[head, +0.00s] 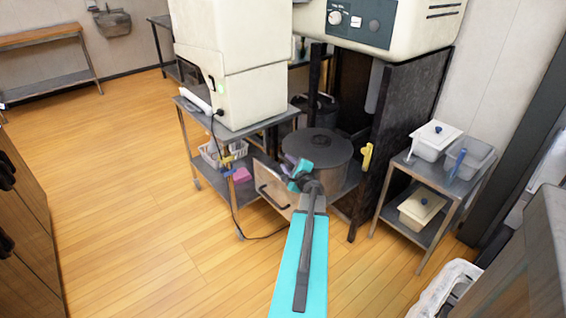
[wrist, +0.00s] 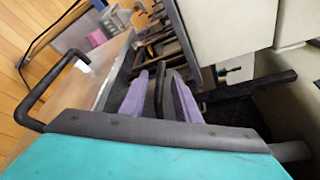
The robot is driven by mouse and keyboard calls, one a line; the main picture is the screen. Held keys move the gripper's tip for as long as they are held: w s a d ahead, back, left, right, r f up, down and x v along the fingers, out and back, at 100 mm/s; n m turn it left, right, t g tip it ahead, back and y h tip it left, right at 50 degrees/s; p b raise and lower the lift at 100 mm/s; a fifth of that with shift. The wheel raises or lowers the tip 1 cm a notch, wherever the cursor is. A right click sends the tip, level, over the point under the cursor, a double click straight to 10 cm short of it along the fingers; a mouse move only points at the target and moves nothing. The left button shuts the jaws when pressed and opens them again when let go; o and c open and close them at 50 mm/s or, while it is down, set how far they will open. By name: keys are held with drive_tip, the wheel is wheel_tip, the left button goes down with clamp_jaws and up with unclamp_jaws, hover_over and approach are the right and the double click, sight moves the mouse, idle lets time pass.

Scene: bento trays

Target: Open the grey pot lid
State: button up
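The grey pot (head: 318,172) stands on a low shelf under the big cream machine in the head view. Its flat grey lid (head: 325,143) lies on top. My gripper (head: 289,160) is at the pot's front left side, near the lid's edge; part of the pot is hidden behind my arm. In the wrist view my two purple fingers (wrist: 160,95) are apart. A thin dark curved piece shows between them; I cannot tell if it belongs to the lid or if the fingers touch it.
A wooden panel (head: 271,184) with a black handle stands out left of my arm. A metal cart (head: 193,128) with a white basket (head: 222,152) is left of it. A dark side panel (head: 402,130) bounds the pot's right. The wooden floor at left is clear.

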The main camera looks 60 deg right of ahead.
sight(285, 159)
drive_tip(key=shift+x, duration=1.6)
